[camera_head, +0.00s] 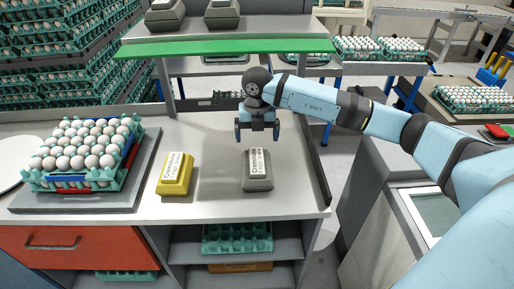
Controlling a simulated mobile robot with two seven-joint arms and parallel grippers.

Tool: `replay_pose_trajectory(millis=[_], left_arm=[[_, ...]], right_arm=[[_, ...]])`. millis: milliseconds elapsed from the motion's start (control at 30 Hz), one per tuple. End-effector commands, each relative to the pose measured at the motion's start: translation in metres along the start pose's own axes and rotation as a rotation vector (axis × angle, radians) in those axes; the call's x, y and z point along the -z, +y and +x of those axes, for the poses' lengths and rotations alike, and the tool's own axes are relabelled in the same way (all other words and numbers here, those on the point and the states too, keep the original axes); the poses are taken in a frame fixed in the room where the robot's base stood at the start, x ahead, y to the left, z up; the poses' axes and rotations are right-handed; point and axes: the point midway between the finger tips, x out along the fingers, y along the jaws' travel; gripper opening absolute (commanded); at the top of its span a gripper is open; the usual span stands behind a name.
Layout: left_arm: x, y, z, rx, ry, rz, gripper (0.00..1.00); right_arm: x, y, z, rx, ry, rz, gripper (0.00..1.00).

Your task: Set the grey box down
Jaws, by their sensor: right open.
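The grey box (258,171) with a white label stands upright on the light worktop, right of the middle. My right gripper (257,139) is above and just behind it, pointing down, with its two fingers apart. The fingers look clear of the box, and nothing is seen between them. My left gripper does not show in this view.
A yellow box (176,175) stands left of the grey one. A green tray stack of eggs (82,184) sits on a grey board (48,205) at the left. A shelf with a green edge (222,48) hangs behind. A dark raised edge (318,172) bounds the worktop's right side.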

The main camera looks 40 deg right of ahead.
Motion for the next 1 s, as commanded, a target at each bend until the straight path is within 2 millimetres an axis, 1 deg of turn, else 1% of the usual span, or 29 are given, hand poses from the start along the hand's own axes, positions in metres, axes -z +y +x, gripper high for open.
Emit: replay_pose_trajectory(millis=[67, 133, 167, 200, 267, 300, 367, 400, 467, 500, 567, 600, 667, 700, 767, 800, 867, 900, 967, 1000], left_arm=[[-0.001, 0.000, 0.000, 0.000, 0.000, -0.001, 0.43], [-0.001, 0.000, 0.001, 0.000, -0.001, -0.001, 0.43], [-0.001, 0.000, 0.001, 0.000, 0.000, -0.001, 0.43], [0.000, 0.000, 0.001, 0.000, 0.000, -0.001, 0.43], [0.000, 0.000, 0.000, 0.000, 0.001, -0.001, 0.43], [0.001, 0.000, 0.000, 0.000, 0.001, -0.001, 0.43], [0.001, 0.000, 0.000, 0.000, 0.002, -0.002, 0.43], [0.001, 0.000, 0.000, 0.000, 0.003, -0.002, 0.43], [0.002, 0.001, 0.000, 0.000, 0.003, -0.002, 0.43], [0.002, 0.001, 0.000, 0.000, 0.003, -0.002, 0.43], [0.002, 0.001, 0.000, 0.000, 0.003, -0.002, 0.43], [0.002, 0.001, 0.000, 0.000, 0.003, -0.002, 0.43], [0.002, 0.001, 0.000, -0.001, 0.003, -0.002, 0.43], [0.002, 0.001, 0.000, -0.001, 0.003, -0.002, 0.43], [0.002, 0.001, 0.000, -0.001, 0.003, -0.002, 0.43], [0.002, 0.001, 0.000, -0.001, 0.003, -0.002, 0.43], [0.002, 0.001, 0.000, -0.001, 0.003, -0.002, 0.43], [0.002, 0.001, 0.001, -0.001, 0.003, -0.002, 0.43], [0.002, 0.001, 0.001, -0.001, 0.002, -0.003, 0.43], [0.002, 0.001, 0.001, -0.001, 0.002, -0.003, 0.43]], right_arm=[[0.000, 0.000, -0.008, -0.001, -0.001, -0.001, 1.00], [0.003, 0.002, -0.011, -0.009, 0.007, -0.008, 1.00], [0.006, 0.005, -0.009, -0.021, 0.018, -0.016, 1.00], [0.013, 0.011, -0.003, -0.049, 0.042, -0.036, 1.00], [0.033, 0.028, 0.010, -0.126, 0.104, -0.083, 1.00], [0.052, 0.044, 0.022, -0.205, 0.161, -0.123, 1.00], [0.091, 0.072, 0.039, -0.366, 0.271, -0.185, 1.00], [0.119, 0.092, 0.046, -0.495, 0.351, -0.213, 1.00], [0.160, 0.119, 0.051, -0.706, 0.465, -0.227, 1.00], [0.183, 0.134, 0.049, -0.847, 0.532, -0.212, 1.00], [0.211, 0.152, 0.043, -1.056, 0.616, -0.155, 1.00], [0.225, 0.160, 0.038, -1.187, 0.663, -0.092, 1.00], [0.237, 0.168, 0.032, -1.370, 0.712, 0.038, 1.00], [0.241, 0.170, 0.029, -1.477, 0.734, 0.147, 1.00], [0.241, 0.167, 0.031, -1.612, 0.746, 0.341, 1.00], [0.239, 0.163, 0.036, -1.679, 0.746, 0.488, 1.00], [0.234, 0.151, 0.051, -1.743, 0.725, 0.729, 1.00], [0.232, 0.141, 0.066, -1.758, 0.705, 0.897, 1.00], [0.231, 0.121, 0.094, -1.737, 0.664, 1.154, 1.00], [0.234, 0.106, 0.115, -1.697, 0.636, 1.318, 1.00]])
